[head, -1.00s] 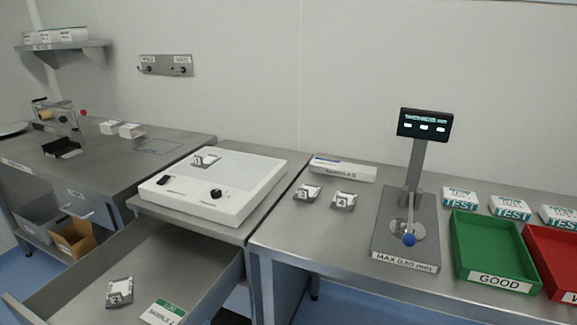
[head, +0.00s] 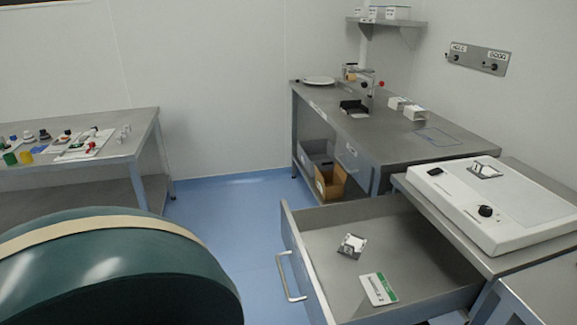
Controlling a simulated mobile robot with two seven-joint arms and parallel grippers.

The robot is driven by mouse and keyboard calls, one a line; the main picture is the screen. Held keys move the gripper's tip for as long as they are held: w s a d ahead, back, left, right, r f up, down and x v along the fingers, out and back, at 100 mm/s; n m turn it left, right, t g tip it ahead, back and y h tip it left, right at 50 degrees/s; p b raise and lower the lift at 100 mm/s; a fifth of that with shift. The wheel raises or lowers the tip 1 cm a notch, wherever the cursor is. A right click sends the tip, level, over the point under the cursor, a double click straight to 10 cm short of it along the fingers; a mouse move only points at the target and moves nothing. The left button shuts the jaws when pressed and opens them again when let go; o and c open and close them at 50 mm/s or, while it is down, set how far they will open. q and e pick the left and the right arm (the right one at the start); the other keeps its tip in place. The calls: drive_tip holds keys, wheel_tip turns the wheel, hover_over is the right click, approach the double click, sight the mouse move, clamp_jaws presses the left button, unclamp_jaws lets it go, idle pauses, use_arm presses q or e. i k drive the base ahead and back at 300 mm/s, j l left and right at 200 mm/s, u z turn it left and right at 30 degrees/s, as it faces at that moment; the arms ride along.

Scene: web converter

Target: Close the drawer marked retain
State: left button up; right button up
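The open drawer (head: 305,268) sticks out from under the bench at the lower right of the head view. Its front panel faces left and carries a bar handle (head: 285,277). A small numbered packet (head: 351,246) and a green-and-white card (head: 379,289) lie inside on the drawer floor. No retain marking is readable on the visible part of the drawer. Neither gripper shows in the head view.
A white box device (head: 490,205) sits on the bench right of the drawer. A steel table (head: 340,125) stands behind. A dark green rounded object (head: 110,275) fills the lower left. Blue floor (head: 230,220) lies clear left of the drawer.

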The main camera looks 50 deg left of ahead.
sight(430, 278)
drive_tip(key=u, duration=1.5)
drive_tip(key=i+j+z, duration=0.35)
drive_tip(key=i+z, duration=0.15)
drive_tip(key=i+j, duration=0.05)
drive_tip(key=i, duration=0.05)
